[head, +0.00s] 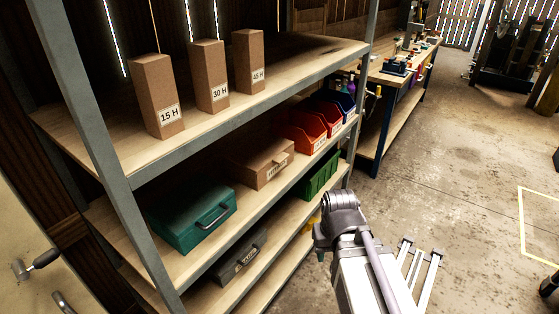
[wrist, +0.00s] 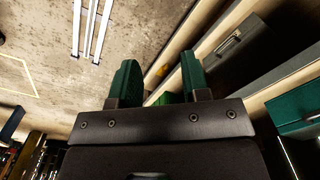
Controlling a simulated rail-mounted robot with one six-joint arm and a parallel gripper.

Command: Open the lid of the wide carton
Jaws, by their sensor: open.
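The wide carton (head: 258,162) is a low brown box on the middle shelf, between a green case and the red bins. Its lid looks closed, with a small tab and a label on the front side; the label is too small to read. In the wrist view my gripper (wrist: 159,64) shows two green-padded fingers spread apart with nothing between them. The carton is not clearly seen in that view. In the head view my arm stands in front of the shelf, right of the carton and apart from it; the fingers cannot be made out there.
Three tall cartons, including the 30 H one (head: 211,78), stand on the top shelf. The green case (head: 192,217), red bins (head: 303,132) and a green crate (head: 318,175) are nearby. A grey case (head: 241,258) is lower. A grey shelf post (head: 108,165) stands at left. Floor at right is open.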

